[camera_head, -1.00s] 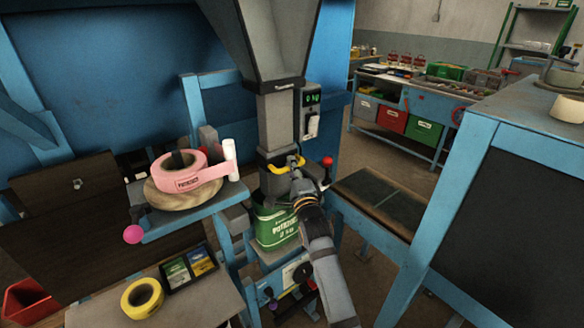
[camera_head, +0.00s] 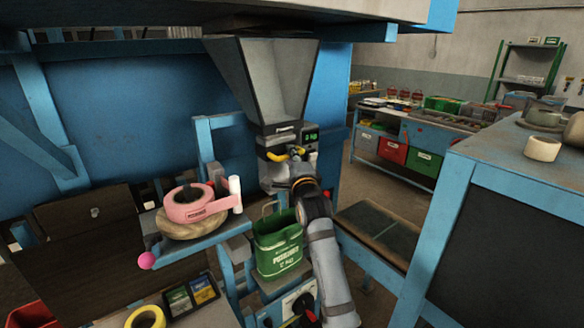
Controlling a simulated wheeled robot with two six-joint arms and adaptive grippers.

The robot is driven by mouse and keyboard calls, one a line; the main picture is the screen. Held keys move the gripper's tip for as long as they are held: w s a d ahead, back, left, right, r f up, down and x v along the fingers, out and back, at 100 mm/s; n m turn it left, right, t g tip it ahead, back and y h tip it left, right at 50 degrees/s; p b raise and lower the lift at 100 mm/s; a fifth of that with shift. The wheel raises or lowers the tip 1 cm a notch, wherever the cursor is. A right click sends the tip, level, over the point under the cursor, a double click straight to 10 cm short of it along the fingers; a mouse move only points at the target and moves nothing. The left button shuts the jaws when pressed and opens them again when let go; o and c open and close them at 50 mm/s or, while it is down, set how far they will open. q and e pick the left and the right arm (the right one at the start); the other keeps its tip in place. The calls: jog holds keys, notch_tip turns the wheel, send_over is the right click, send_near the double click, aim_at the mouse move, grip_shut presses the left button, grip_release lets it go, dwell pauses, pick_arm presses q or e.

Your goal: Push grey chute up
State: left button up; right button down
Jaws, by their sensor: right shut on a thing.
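The grey chute (camera_head: 279,165) hangs in the middle, under a grey funnel-shaped hopper (camera_head: 268,80). A yellow handle (camera_head: 276,157) is on the front of the chute. My right gripper (camera_head: 297,155) is shut on the yellow handle, and my right arm covers part of the chute's right side. A green sack (camera_head: 279,247) stands upright below the chute, with its mouth open and a gap between its rim and the chute. My left gripper is not in view.
A pink tape roll (camera_head: 195,205) lies on a round wooden piece on the shelf to the left. A display box (camera_head: 310,137) sits right of the hopper's neck. A blue-framed bench (camera_head: 520,160) stands close on the right.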

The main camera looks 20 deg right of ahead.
jog(key=shift+r, duration=1)
jog(key=c, duration=1.3)
grip_release()
jog(key=shift+f, duration=0.1)
jog(key=shift+c, duration=0.2)
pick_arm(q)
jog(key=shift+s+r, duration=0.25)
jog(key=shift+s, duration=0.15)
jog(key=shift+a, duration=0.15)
pick_arm(e)
jog(key=shift+f, duration=0.1)
jog(key=shift+f, duration=0.1)
